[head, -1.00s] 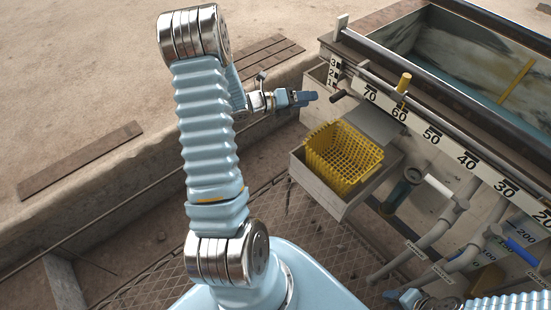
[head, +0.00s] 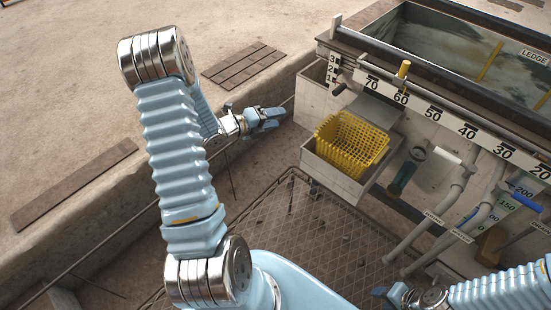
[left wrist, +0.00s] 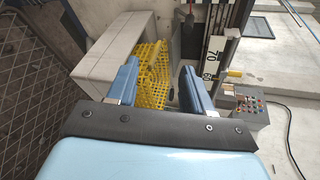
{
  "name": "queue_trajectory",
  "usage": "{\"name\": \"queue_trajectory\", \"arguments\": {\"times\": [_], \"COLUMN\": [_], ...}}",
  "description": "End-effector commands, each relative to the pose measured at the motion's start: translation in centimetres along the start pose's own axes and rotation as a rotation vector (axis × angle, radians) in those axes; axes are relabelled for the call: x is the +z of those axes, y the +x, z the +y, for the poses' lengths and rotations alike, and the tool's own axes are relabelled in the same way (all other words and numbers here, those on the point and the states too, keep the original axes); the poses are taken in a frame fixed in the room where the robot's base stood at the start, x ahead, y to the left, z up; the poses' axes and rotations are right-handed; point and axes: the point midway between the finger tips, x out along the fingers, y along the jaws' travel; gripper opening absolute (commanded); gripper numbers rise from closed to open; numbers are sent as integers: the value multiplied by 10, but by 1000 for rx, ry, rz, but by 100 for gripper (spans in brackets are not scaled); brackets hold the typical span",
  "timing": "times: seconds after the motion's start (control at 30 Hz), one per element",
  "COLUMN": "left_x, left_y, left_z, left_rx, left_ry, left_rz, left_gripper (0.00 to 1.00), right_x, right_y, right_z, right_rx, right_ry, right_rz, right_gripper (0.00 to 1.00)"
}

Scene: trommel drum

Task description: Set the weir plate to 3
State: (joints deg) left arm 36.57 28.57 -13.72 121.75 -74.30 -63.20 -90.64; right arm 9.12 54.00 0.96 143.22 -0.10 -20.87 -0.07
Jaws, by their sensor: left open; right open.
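A small white scale (head: 331,68) marked 3, 2, 1 from top to bottom stands at the left end of the tank in the head view. A dark handle (head: 338,89) sticks out just below the 1; I take it to be the weir plate's. The plate itself I cannot make out. My left gripper (head: 284,114) is open and empty, left of and a little below the handle, apart from it. In the left wrist view its two blue fingers (left wrist: 158,85) are spread, with nothing held between them. My right gripper (head: 382,294) is low at the bottom, its jaws small in view.
A yellow mesh basket (head: 352,145) sits in a grey box (head: 333,176) below the scale; it also shows beyond my left fingers (left wrist: 151,72). A numbered rail (head: 450,122) with a yellow marker runs along the tank. Pipes and a blue handle (head: 525,202) are at right.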

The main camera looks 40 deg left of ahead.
Motion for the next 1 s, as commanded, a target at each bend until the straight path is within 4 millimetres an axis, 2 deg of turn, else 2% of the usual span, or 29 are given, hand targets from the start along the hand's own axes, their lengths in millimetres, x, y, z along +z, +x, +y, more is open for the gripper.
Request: {"name": "queue_trajectory", "arguments": {"times": [0.3, 0.5, 0.73, 1.0], "left_x": [-42, -71, -89, -91], "left_y": [34, 46, 51, 51], "left_z": [38, 61, 74, 76], "left_rx": [129, 216, 270, 278], "left_ry": [-462, -721, -867, -889], "left_rz": [-50, -90, -118, -123], "left_gripper": [51, 51, 51, 51], "right_x": [-1, -1, -1, -1], "right_y": [0, 0, 0, 0], "right_z": [0, 0, 0, 0], "right_rx": [0, 0, 0, 0], "right_ry": [0, 0, 0, 0], "right_rz": [2, 2, 2, 2], "right_gripper": [43, 43, 43, 43]}}
